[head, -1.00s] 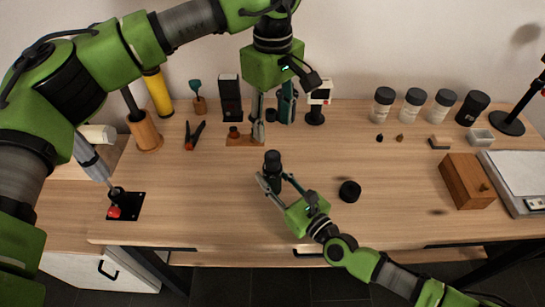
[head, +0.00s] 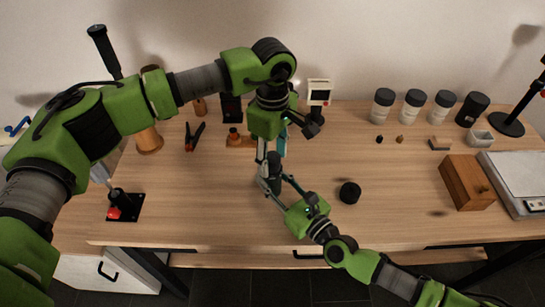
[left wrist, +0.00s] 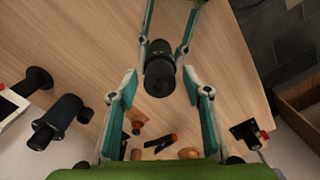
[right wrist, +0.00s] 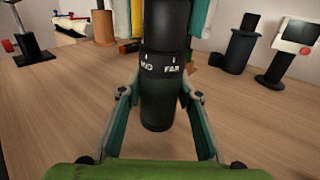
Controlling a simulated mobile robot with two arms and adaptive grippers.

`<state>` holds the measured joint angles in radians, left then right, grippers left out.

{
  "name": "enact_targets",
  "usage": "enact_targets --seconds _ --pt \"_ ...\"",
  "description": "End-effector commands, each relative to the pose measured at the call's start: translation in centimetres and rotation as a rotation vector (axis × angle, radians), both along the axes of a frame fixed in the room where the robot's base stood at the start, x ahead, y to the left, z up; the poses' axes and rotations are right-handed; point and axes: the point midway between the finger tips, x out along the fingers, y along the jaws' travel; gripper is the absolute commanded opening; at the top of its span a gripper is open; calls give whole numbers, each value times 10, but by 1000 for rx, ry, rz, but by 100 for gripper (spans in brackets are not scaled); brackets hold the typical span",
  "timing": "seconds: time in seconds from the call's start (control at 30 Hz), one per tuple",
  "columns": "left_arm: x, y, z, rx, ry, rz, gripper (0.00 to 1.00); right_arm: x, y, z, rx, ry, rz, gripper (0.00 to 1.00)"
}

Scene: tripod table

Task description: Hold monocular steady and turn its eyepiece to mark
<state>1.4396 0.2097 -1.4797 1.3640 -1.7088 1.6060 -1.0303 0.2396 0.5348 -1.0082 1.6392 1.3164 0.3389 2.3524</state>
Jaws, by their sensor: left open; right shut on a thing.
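The monocular (head: 274,181) is a dark upright cylinder near the middle of the table. My right gripper (head: 276,187) is shut on its lower body. In the right wrist view the monocular (right wrist: 165,105) shows white ticks labelled "MID" and "FAR" on its upper part. My left gripper (head: 271,160) is open above it, pointing down, with its fingers at either side of the top. In the left wrist view the monocular's round top (left wrist: 159,78) lies between the open fingers. I cannot tell whether they touch it. The left arm partly hides the monocular in the head view.
A black round cap (head: 350,193) lies right of the monocular. Pliers (head: 195,136), a small orange-topped piece (head: 236,138) and a black stand with a screen (head: 319,94) are behind. A wooden box (head: 466,182) stands right. The front of the table is clear.

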Motion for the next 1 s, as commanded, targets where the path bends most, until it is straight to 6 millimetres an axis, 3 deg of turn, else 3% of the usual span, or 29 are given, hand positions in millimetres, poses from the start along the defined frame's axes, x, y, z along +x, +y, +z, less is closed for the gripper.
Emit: enact_targets --seconds 0.33,0.37,0.5,1.0 --pt "0 0 -6 1 -1 -1 45 0 0 0 1 -1 0 3" --pt "0 0 -6 1 -1 -1 42 0 0 0 1 -1 0 3" --pt "0 0 -5 1 -1 -1 6 0 0 0 1 -1 0 3" --pt "0 0 -5 1 -1 86 6 0 0 0 0 0 0 3"
